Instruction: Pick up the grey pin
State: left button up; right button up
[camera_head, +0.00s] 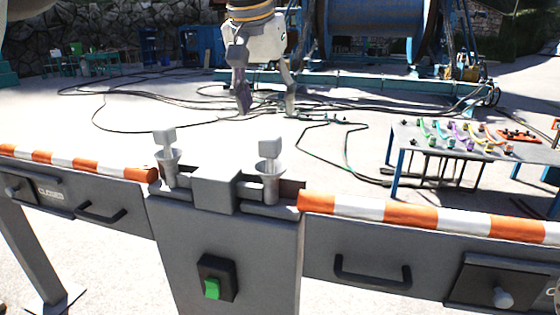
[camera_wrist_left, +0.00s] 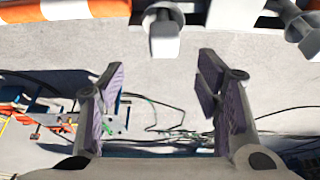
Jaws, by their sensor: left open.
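Two grey pins with cube-shaped heads stand upright in the sockets of a grey latch post between two striped barriers. The left pin (camera_head: 166,158) and the right pin (camera_head: 270,168) both show in the head view. My left gripper (camera_head: 266,106) is open and empty, pointing down beyond the post and above the right pin in the picture. In the left wrist view, one pin (camera_wrist_left: 164,38) lies ahead of the gap between the open fingers (camera_wrist_left: 160,78), apart from them. The other pin (camera_wrist_left: 300,28) is at the upper right, partly cut off. My right gripper is not in view.
Orange-and-white barriers (camera_head: 430,217) run along both sides of the post, with handles on their faces. A green button (camera_head: 212,288) is on the post's front. A table (camera_head: 408,135) with coloured connectors stands at right. A large cable reel (camera_head: 375,15) and loose cables lie behind.

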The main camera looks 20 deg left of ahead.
aim_at(269, 138)
pick_arm(q)
jog(key=f, duration=0.4)
jog(key=shift+w+f, duration=0.25)
jog(key=shift+f, duration=0.1)
jog(key=x, duration=0.5)
jog(key=shift+w+a+f, duration=0.1)
jog(key=shift+w+a, duration=0.2)
jog(key=shift+w, duration=0.1)
jog(key=shift+w+f, duration=0.25)
jog(key=shift+f, duration=0.1)
grip_shut()
